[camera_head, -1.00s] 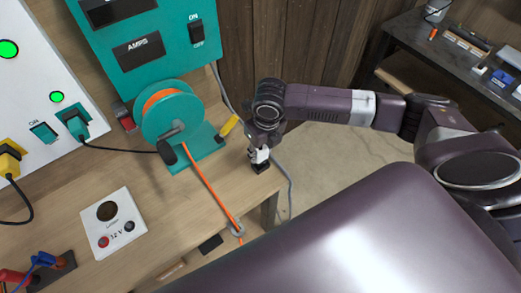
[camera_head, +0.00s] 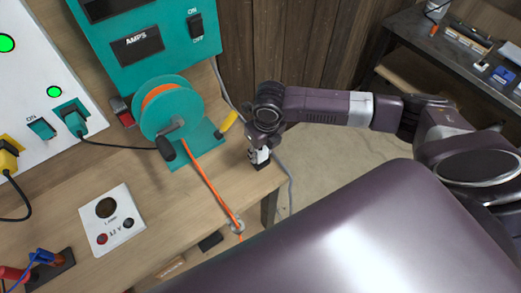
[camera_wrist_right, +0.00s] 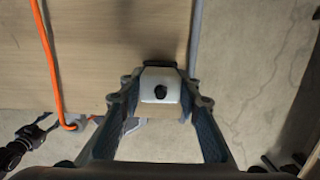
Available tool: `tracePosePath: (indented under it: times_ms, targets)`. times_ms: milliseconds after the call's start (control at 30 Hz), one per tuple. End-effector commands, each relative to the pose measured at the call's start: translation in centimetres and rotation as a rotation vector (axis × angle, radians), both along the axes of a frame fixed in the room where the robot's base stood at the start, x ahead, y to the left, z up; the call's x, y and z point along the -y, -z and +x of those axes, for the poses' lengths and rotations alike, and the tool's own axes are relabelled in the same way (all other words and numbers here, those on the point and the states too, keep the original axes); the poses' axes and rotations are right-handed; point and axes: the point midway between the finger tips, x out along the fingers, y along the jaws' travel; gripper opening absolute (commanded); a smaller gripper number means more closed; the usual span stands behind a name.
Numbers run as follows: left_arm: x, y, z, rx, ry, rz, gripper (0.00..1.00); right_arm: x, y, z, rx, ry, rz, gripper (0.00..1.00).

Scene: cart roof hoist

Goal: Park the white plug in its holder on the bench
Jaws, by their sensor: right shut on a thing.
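My right gripper (camera_wrist_right: 160,100) is shut on the white plug (camera_wrist_right: 160,85), with one finger on each side of it in the right wrist view. In the head view the white plug (camera_head: 262,157) shows below the right gripper (camera_head: 259,149) at the bench's right front corner. A small black holder (camera_head: 258,165) sits on the bench right under the plug; part of it shows beyond the plug in the wrist view (camera_wrist_right: 161,65). I cannot tell how deep the plug sits in it. A dark jointed part, perhaps my left gripper (camera_wrist_right: 42,126), shows at the wrist view's left edge.
The orange cable runs over the bench edge (camera_head: 240,205) through a grey ring (camera_head: 237,226). A grey cable (camera_wrist_right: 195,45) hangs beside the bench's right edge.

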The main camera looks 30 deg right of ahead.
Motion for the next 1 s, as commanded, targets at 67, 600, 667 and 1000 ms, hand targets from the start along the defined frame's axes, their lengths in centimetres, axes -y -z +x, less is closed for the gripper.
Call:
tracePosePath:
  times_ms: [67, 600, 667, 1000]
  targets:
    - [0.0, 0.1, 0.0, 0.0, 0.0, 0.0, 0.43, 0.0, 0.3, 0.0, 0.0, 0.0, 0.0, 0.0]
    - [0.0, 0.3, 0.0, 0.0, 0.0, 0.0, 0.43, 0.0, 0.7, 0.0, 0.0, 0.0, 0.0, 0.51]
    - [0.0, 0.3, 0.0, 0.0, 0.0, 0.0, 0.43, 0.0, 0.7, 0.0, 0.0, 0.0, 0.0, 0.51]
    - [0.0, 0.3, 0.0, -0.001, 0.0, 0.0, 0.43, 0.1, -2.2, -0.3, 0.005, 0.0, 0.001, 0.51]
